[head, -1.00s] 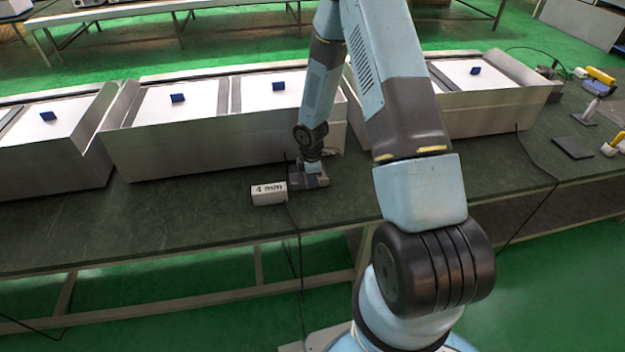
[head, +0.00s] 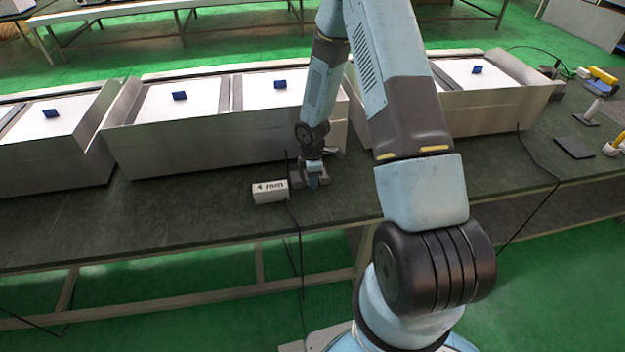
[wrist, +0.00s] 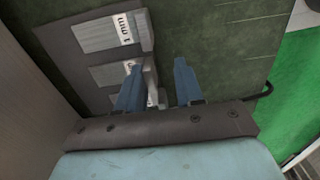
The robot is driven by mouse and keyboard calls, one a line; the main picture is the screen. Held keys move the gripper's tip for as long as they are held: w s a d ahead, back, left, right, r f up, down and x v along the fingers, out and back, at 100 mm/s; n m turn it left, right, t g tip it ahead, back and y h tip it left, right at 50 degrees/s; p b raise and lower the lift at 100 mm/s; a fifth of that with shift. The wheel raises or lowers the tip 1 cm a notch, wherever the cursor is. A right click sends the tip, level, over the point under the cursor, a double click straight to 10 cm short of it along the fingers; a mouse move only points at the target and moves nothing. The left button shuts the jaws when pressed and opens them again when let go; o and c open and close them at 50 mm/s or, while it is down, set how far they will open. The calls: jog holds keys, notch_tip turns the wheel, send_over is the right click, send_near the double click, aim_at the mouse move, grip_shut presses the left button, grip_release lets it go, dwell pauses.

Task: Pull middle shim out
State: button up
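Grey shims with white labels lie in a row on a dark plate (wrist: 62,42) in the wrist view. The top shim (wrist: 98,35) reads "1 mm". The middle shim (wrist: 106,74) lies below it, its label and right part partly hidden by my left finger. A third shim is mostly hidden behind my gripper. My gripper (wrist: 158,88) is open, its two blue fingers apart, with a grey upright piece between them, nearer the left finger. I cannot tell whether they touch. In the head view my gripper (head: 313,178) is low over the bench, right of the "4 mm" block (head: 270,191).
Metal casings (head: 215,142) with white panels stand behind my gripper. A black cable (head: 299,235) hangs over the front edge of the green bench (head: 190,215). Tools (head: 600,78) lie at the far right. The bench left of the block is clear.

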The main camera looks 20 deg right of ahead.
notch_tip(320, 180, up, 13)
jog(key=shift+r, duration=0.2)
dwell(0.3)
